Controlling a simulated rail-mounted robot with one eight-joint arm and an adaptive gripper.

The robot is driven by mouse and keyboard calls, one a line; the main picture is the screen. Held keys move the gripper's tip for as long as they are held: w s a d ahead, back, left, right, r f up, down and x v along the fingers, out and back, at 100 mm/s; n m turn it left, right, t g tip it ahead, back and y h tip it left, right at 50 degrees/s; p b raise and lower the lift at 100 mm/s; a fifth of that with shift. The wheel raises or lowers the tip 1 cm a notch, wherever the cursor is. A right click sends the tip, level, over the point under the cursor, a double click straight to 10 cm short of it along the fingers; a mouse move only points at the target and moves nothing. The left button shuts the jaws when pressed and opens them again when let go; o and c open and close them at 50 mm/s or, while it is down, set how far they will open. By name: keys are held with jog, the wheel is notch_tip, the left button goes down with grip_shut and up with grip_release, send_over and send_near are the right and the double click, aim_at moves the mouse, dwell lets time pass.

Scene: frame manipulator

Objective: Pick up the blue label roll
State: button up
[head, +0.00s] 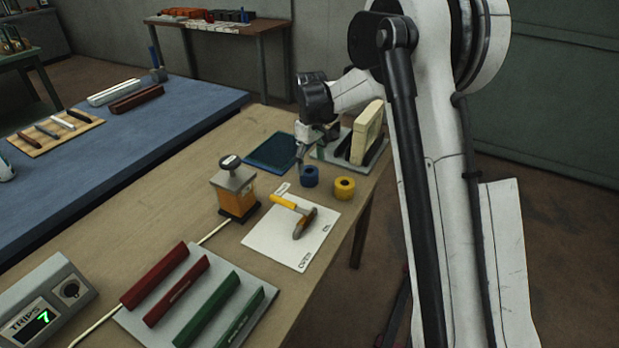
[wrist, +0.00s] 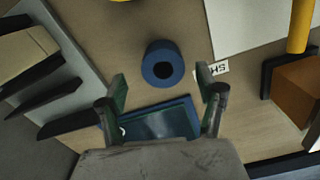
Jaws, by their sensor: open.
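The blue label roll (head: 309,176) stands on the wooden table, next to a yellow roll (head: 344,188). In the wrist view the blue roll (wrist: 162,64) shows from above with its dark centre hole, just beyond and between the fingertips. My gripper (head: 304,150) is above the table near the blue roll. In the wrist view my gripper (wrist: 160,88) has its two fingers spread wide with nothing between them. Whether the fingertips are level with the roll is hard to tell.
A blue tray (head: 272,153) lies left of the roll. A grey stand with a cream block (head: 366,132) is behind. A white board with a yellow-handled tool (head: 290,232) and an orange box device (head: 235,190) are nearer. A small label (wrist: 212,69) lies beside the right finger.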

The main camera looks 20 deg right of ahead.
aim_at(309, 171)
jog(key=shift+a+f+b, duration=0.2)
jog(key=shift+f+b, duration=0.1)
jog(key=shift+f, duration=2.45)
jog(key=c, duration=1.3)
